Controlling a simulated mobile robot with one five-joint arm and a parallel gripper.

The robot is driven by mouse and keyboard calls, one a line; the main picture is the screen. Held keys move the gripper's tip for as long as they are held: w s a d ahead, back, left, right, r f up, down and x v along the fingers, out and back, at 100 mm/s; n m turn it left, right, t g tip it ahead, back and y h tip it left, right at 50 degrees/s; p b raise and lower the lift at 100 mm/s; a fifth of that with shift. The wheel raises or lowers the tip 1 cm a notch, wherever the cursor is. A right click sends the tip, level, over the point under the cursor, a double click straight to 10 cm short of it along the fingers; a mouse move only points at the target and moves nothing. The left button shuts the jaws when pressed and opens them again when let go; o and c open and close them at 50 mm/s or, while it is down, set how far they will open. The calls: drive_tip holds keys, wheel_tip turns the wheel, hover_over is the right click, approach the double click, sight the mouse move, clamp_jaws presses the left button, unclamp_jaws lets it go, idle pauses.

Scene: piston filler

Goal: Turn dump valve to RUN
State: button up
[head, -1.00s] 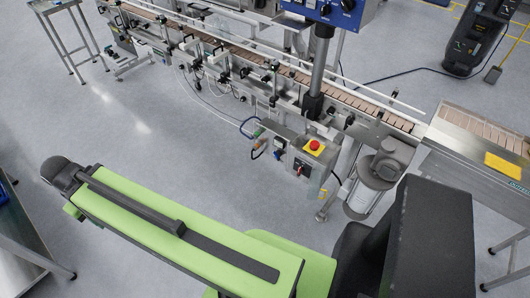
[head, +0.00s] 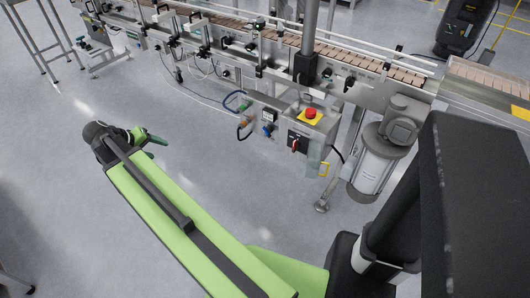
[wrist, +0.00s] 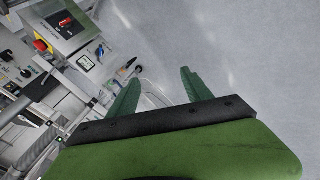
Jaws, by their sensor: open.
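My gripper (head: 150,138) shows at the far end of my green arm in the head view, over bare floor, left of the filler and apart from it. In the wrist view its two green fingers (wrist: 160,92) are spread, with nothing between them. No dump valve or RUN label can be read.
The conveyor (head: 250,45) runs across the back. A red emergency button on a yellow plate (head: 310,114) tops the control box. A grey motor (head: 382,150) stands to its right. The floor (head: 120,100) between my arm and the conveyor is clear.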

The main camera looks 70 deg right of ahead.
drive_tip(key=s+d+f+m+g+h+b, duration=0.2)
drive_tip(key=s+d+f+b, duration=0.3)
drive_tip(key=d+f+b, duration=0.35)
drive_tip(key=s+d+f+m+g+h+b, duration=0.15)
drive_tip(key=s+d+f+b, duration=0.35)
drive_tip(key=d+b, duration=0.55)
drive_tip(key=m+g+h+b, duration=0.2)
drive_tip(key=m+g+b, duration=0.15)
drive_tip(key=b, duration=0.35)
approach(265, 131)
drive_tip(key=shift+t, duration=0.4)
drive_tip(key=b+x, duration=0.5)
drive_tip(key=x, duration=0.5)
drive_tip(key=shift+s+a+f, duration=0.1)
drive_tip(key=shift+f, duration=0.05)
